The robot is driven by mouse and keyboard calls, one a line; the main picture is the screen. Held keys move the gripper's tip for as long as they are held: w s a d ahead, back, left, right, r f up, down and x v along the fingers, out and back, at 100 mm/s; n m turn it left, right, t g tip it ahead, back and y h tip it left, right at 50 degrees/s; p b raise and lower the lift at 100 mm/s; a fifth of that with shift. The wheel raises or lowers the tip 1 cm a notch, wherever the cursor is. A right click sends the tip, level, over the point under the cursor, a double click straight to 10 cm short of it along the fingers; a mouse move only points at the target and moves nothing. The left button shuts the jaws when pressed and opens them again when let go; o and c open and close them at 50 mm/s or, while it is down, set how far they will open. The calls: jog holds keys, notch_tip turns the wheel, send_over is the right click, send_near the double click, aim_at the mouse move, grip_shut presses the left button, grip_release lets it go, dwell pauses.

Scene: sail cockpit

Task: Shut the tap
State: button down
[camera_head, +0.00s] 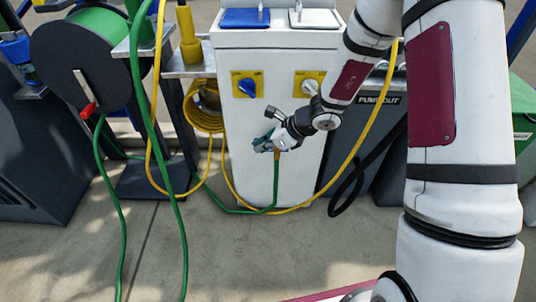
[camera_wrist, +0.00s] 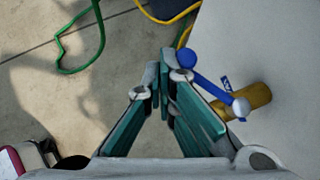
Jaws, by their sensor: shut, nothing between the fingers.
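The tap shows in the wrist view, with a brass body (camera_wrist: 256,97) sticking out from the white pedestal wall. Its blue lever (camera_wrist: 212,85) has a ball end (camera_wrist: 187,57) and slants toward my fingertips. My gripper (camera_wrist: 164,66) is shut and empty. Its fingertips are just left of the ball end in the wrist view; I cannot tell whether they touch it. In the head view my gripper (camera_head: 264,146) is in front of the white pedestal (camera_head: 250,183) and hides most of the tap.
A green hose (camera_head: 235,210) and a yellow hose (camera_head: 358,150) run around the pedestal. A green hose reel (camera_head: 95,50) stands at the left. A dark pump-out unit (camera_head: 375,130) stands at the right. The concrete floor (camera_head: 265,255) in front is mostly clear.

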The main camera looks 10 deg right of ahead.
jog(key=shift+w+a, duration=0.55)
jog(key=shift+w, duration=0.15)
dwell(1.0)
